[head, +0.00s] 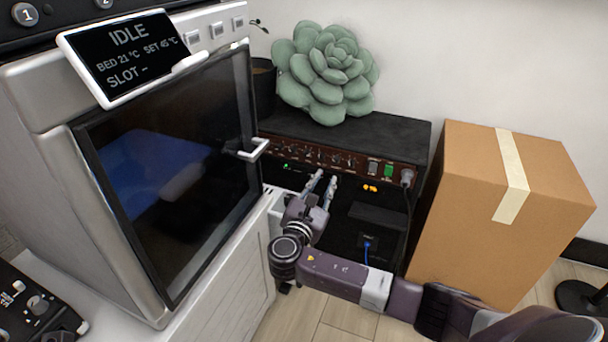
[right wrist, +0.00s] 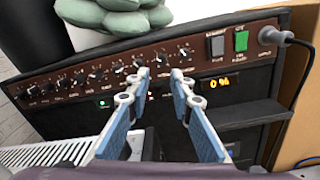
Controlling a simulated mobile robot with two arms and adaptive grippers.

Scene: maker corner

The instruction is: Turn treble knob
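A black amplifier (head: 400,134) stands against the wall, with a dark red control panel (right wrist: 200,62) across its front. The panel carries a row of several small dark knobs with pale marks; one knob (right wrist: 161,58) shows just above and between my fingertips in the right wrist view. The labels are too small to read, so I cannot tell which knob is treble. My right gripper (head: 323,183) is in front of the panel, also in the right wrist view (right wrist: 159,74). Its two blue fingers are apart, with nothing clearly held. My left gripper is out of view.
A succulent (head: 327,75) sits on the amplifier. A cardboard box (head: 490,220) stands right of it. A white cabinet with a glass-door machine (head: 170,170) is on the left. A cable (right wrist: 298,42) plugs into the panel's right end, beside green (right wrist: 241,41) and grey (right wrist: 217,46) switches.

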